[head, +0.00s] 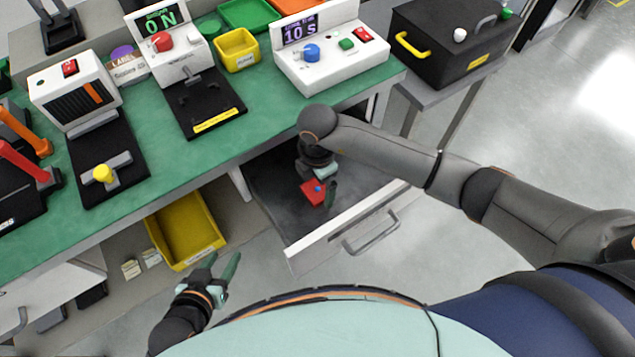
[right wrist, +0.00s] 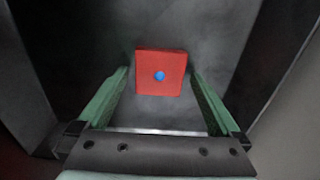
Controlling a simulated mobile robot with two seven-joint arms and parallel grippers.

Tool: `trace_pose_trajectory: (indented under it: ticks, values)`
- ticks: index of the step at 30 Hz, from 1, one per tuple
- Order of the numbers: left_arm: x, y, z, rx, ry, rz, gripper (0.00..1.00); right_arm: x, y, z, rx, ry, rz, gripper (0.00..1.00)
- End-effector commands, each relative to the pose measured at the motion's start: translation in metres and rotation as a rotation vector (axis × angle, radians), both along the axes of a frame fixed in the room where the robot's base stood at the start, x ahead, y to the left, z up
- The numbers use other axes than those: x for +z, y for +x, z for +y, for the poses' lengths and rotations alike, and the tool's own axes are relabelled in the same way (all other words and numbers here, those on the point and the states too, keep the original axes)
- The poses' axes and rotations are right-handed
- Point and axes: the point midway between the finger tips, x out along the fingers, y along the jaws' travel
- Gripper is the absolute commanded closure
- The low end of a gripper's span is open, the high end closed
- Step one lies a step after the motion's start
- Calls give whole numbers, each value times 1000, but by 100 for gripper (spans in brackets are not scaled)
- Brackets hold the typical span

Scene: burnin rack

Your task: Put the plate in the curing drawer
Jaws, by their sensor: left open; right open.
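The plate looks like a small red square with a blue dot at its centre (head: 314,192). It lies on the dark floor of the open drawer (head: 276,185). In the right wrist view the red plate (right wrist: 172,64) sits between and just beyond the fingertips. My right gripper (right wrist: 158,80) is open, pointing down into the drawer; it also shows in the head view (head: 323,183), where it partly hides the plate. I cannot tell whether a finger touches the plate. My left gripper (head: 223,271) is open and empty, low in front of the bench.
The drawer front with its handle (head: 371,233) sticks out below the green bench (head: 255,105). A white timer box (head: 317,50) stands above it. A yellow bin (head: 187,232) is on the lower shelf. A black case (head: 446,45) stands on a side table at right.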

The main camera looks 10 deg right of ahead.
Motion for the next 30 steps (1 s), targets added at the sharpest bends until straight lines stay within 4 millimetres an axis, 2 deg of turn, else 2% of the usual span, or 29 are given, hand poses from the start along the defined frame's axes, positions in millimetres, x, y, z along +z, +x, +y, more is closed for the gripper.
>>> trace_pose_trajectory:
  ticks: [9,15,21,30]
  values:
    - [12,0,-1,-1,-1,2,50,66,1,0,1,2,-5,0]
    - [12,-1,-2,-4,0,10,50,101,1,0,0,0,-4,0]
    - [15,2,-3,-5,-2,3,50,117,1,0,-1,0,-2,0]
    - [16,4,-4,-6,-4,-2,50,118,1,0,-1,-1,-1,0]
